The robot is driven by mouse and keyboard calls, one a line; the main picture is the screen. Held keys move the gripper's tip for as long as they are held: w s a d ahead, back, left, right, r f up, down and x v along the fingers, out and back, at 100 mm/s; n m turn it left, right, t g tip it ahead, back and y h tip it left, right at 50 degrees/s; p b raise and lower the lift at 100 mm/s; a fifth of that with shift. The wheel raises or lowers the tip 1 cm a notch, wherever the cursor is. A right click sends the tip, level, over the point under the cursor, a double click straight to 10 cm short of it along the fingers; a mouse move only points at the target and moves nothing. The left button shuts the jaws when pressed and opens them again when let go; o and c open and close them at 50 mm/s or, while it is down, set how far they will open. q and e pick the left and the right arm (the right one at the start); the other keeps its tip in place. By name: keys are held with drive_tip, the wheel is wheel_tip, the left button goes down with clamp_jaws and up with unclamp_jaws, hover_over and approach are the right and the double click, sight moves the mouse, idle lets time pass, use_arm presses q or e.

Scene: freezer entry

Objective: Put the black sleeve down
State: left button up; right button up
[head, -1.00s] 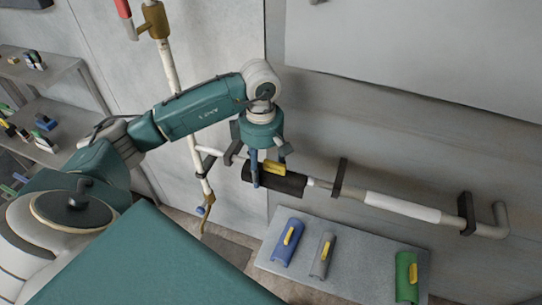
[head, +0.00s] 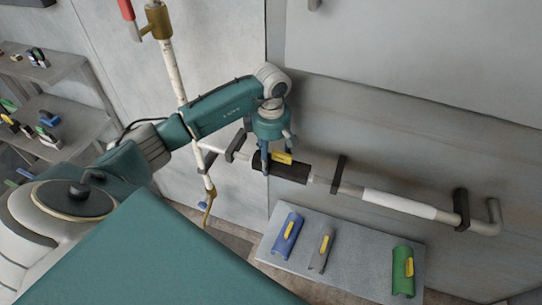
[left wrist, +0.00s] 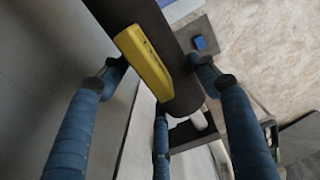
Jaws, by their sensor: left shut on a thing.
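The black sleeve (head: 285,174), a dark half-round shell with a yellow grip, lines up with the wall pipe in the head view. I cannot tell whether it touches the pipe or hangs just in front of it. My left gripper (head: 275,162) is shut on the sleeve at its yellow grip (head: 283,157). In the left wrist view the sleeve (left wrist: 180,88) and yellow grip (left wrist: 143,60) lie between the blue fingers. My right gripper is not in view.
A grey panel (head: 345,250) below the pipe holds a blue sleeve (head: 287,235), a grey sleeve (head: 321,250) and a green sleeve (head: 403,272). The pipe has a white section (head: 398,204) and dark brackets (head: 338,175). Shelves (head: 85,118) with small objects stand at left. A vertical pipe (head: 168,70) is near my arm.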

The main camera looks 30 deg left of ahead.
use_arm(q)
drive_tip(key=shift+f+b, duration=0.45)
drive_tip(key=shift+f, duration=0.15)
drive_tip(key=o, duration=1.2)
drive_tip(key=shift+o, duration=0.2)
drive_tip(key=shift+r, duration=0.1)
drive_tip(key=shift+r+p, duration=0.2)
drive_tip(key=shift+p, duration=0.1)
drive_tip(key=shift+r+p, duration=0.55)
wheel_tip(320, 180, up, 11)
drive_tip(key=b, duration=0.2)
drive_tip(key=shift+f+b, duration=0.2)
drive_tip(key=shift+b, duration=0.15)
drive_tip(key=shift+r, duration=0.5)
